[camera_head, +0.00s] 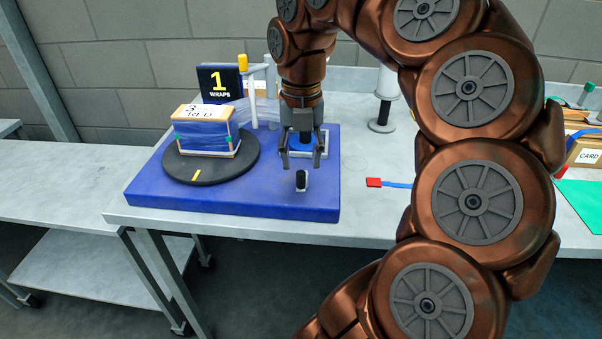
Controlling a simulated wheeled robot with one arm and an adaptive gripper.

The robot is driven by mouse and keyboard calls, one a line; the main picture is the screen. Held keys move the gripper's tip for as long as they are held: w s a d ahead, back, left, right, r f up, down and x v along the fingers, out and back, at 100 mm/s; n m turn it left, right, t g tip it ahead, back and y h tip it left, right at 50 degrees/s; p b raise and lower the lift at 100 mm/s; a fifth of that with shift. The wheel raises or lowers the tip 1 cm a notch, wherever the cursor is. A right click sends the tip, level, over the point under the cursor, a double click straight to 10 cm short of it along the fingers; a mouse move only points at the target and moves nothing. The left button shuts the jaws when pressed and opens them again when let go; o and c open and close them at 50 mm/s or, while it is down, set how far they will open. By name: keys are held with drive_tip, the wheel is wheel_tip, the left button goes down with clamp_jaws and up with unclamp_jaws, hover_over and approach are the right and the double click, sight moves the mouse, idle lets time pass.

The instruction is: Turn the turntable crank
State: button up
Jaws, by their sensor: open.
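The turntable (245,160) is a dark round disc with a yellow mark, on the left of a blue base (250,202). A box (207,136) with blue wrapping and a white top label stands on it. A short upright black knob (301,181) with a pale foot, apparently the crank handle, stands near the base's front right. My gripper (300,163) points down above and slightly behind the knob, its fingers apart and empty. It partly hides a blue and white part (321,146) behind it, so how that joins the knob is unclear.
A black sign (220,83) reading "1 WRAPS" and a white post with a yellow top (243,63) stand behind the turntable. A red-ended blue strap (374,183) lies right of the base. My arm covers the table's right middle.

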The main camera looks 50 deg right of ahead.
sight(301, 172)
drive_tip(key=shift+f+p, duration=0.3)
drive_tip(key=shift+f, duration=2.15)
drive_tip(key=shift+c, duration=0.4)
clamp_jaws()
